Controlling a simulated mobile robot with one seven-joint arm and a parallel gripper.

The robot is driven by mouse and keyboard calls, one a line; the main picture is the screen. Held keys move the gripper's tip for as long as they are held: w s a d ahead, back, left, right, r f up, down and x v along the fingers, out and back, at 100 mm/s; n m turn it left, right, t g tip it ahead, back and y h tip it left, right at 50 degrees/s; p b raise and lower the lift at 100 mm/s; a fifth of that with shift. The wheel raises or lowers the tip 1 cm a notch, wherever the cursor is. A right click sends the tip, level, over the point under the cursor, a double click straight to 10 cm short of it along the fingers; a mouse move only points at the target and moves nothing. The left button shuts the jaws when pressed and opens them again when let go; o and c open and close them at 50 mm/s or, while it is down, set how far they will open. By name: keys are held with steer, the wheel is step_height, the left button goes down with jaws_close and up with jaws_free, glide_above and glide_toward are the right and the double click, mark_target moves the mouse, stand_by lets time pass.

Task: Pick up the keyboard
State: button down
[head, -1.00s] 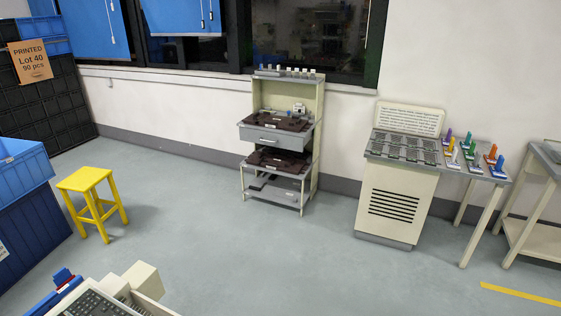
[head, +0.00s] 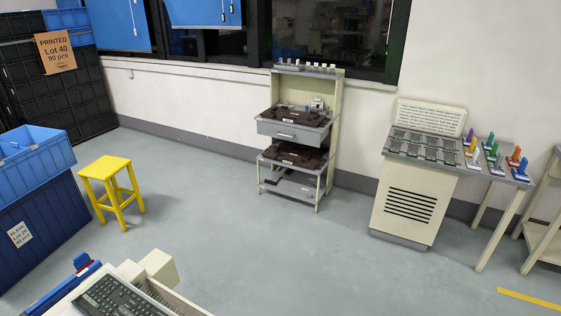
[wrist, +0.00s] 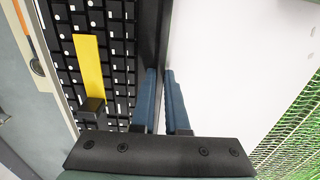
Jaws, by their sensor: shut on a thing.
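A dark keyboard (wrist: 115,50) with black keys and white marks fills the left middle of the wrist view. A yellow strip (wrist: 89,62) lies over its keys. My gripper (wrist: 165,78) is shut on the keyboard's right-hand rim, with its two blue fingers close together on either side of the thin dark edge. The fingertips partly hide that rim. A keyboard (head: 115,298) also shows at the bottom left of the head view, cut off by the picture edge. I cannot tell if it is the same one. My gripper is not clearly visible in the head view.
A yellow stool (head: 108,168) stands on the left, near blue crates (head: 30,160). A shelf rack (head: 330,130) with brown trays and a cream console (head: 410,200) stand along the wall. The grey floor (head: 260,240) between them is clear.

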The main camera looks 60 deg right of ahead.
step_height(320, 180, up, 10)
steer(key=c, duration=1.4)
jaws_free()
steer(key=shift+c, duration=0.2)
steer(key=shift+f, duration=0.1)
jaws_close()
